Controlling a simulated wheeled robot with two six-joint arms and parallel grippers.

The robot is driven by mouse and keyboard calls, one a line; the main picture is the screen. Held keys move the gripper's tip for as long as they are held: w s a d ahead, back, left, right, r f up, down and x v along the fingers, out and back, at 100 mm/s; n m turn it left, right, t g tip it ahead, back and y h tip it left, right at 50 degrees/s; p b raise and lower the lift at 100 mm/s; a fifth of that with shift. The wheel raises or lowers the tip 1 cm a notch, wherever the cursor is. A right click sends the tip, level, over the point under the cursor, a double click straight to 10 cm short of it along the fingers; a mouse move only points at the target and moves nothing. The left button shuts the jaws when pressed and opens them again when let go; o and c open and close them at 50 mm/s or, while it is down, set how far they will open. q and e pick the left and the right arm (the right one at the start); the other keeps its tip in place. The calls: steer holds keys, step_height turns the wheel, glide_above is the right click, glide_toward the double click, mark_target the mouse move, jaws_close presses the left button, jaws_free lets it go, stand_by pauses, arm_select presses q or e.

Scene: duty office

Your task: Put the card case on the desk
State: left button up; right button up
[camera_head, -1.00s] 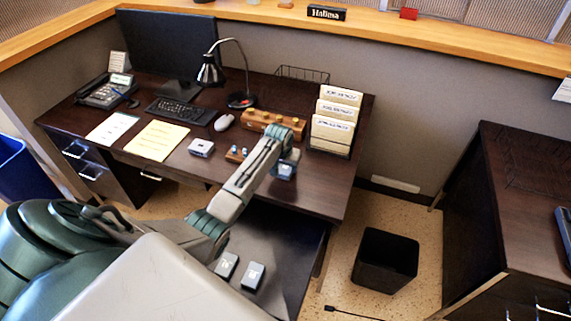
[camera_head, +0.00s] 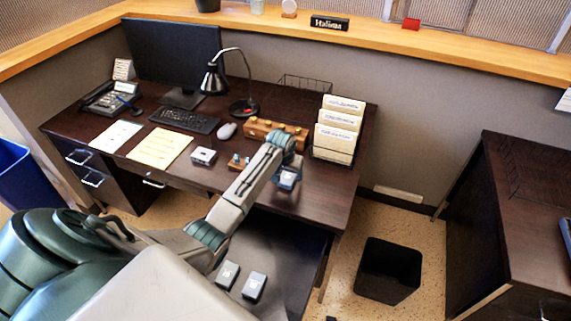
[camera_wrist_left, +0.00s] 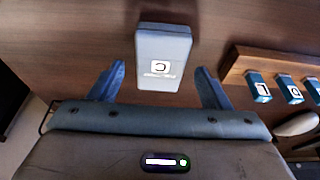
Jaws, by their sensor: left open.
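A grey-blue card case with a white C-like mark (camera_wrist_left: 163,50) is at the front right of the dark desk (camera_head: 322,190). In the head view the case (camera_head: 287,182) shows just below my left gripper (camera_head: 289,170). In the left wrist view my left gripper (camera_wrist_left: 158,82) is open, with one blue finger on each side of the case's near end and a gap beside each. The case seems to rest on the desktop; its underside is hidden. My right gripper is not in view.
Similar cases lie on the desk (camera_head: 203,156) and on the lower dark surface (camera_head: 254,287). A small wooden holder with blue pieces (camera_head: 238,162), a long wooden rack (camera_head: 262,131) and a file holder (camera_head: 337,130) stand close by. A black bin (camera_head: 388,270) is on the floor.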

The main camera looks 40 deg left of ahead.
arm_select(q)
steer(key=b+v, duration=0.1)
steer(key=v, duration=0.9)
steer(key=shift+s, duration=0.1)
